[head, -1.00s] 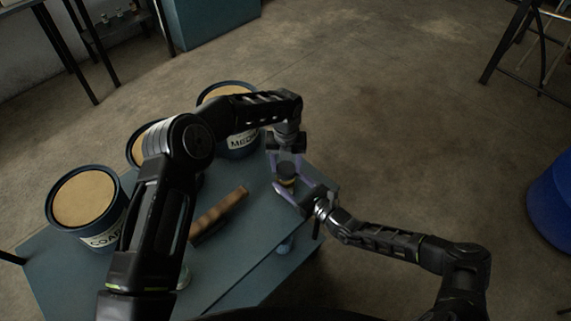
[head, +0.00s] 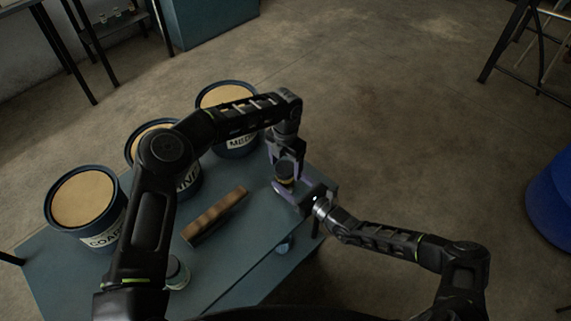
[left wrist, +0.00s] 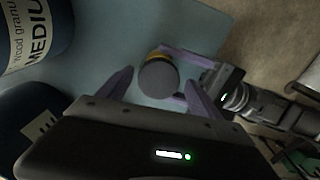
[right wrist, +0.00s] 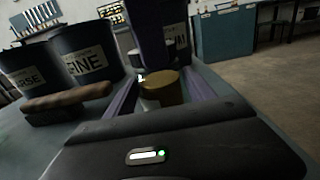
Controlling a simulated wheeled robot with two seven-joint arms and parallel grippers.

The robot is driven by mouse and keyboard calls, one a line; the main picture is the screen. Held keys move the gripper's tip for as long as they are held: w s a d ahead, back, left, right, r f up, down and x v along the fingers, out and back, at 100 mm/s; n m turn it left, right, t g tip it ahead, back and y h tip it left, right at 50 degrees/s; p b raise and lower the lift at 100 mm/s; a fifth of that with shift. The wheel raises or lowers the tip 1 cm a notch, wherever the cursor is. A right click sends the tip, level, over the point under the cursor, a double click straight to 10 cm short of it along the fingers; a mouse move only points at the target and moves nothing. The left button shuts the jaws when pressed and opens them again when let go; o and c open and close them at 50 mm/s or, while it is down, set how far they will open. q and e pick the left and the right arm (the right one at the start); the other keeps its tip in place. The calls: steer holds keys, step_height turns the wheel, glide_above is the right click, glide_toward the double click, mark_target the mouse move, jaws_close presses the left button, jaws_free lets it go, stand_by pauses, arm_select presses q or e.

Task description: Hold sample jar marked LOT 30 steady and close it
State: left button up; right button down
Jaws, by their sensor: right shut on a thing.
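The sample jar (head: 285,178) is a small yellowish jar with a dark grey round lid on top (left wrist: 158,80). It stands upright near the table's right end; its lot mark is not readable. My right gripper (head: 290,190) is shut on the jar's body from the right, and the jar shows between its fingers in the right wrist view (right wrist: 163,90). My left gripper (head: 285,165) points down over the jar. Its fingers are apart on either side of the lid in the left wrist view (left wrist: 157,92), with gaps visible.
Three dark tubs with tan tops, the coarse (head: 82,200), middle (head: 189,183) and medium (head: 240,145) ones, line the table's far side. A small item (head: 284,245) sits at the near edge.

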arm_select(q)
steer(key=shift+w, duration=0.1)
steer(key=shift+r, duration=2.3)
steer(key=shift+c, duration=0.4)
